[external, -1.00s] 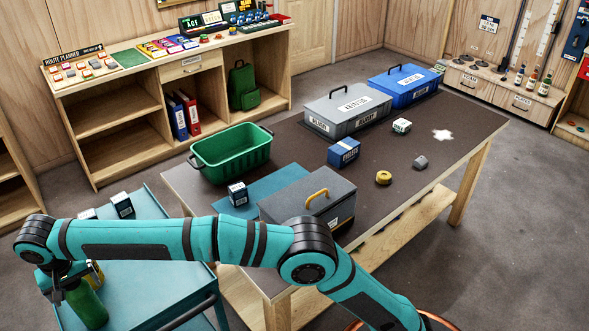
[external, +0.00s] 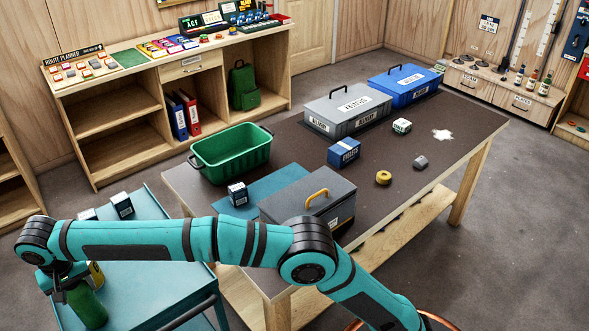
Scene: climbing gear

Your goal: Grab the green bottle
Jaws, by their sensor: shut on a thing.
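The green bottle (external: 88,307) is at the lower left, at the near end of the teal cart (external: 150,279). My gripper (external: 73,284) is above the bottle, shut on its upper part, with the arm reaching in from the lower right. The bottle looks upright. My wrist and gripper hide its top, and I cannot tell whether its base touches the cart top.
A yellow-labelled item (external: 96,273) stands close behind the bottle. Small dark boxes (external: 121,205) are at the cart's far end. The brown table (external: 300,150) to the right holds a green crate (external: 232,172), a grey toolbox (external: 290,199) and a blue box (external: 343,152).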

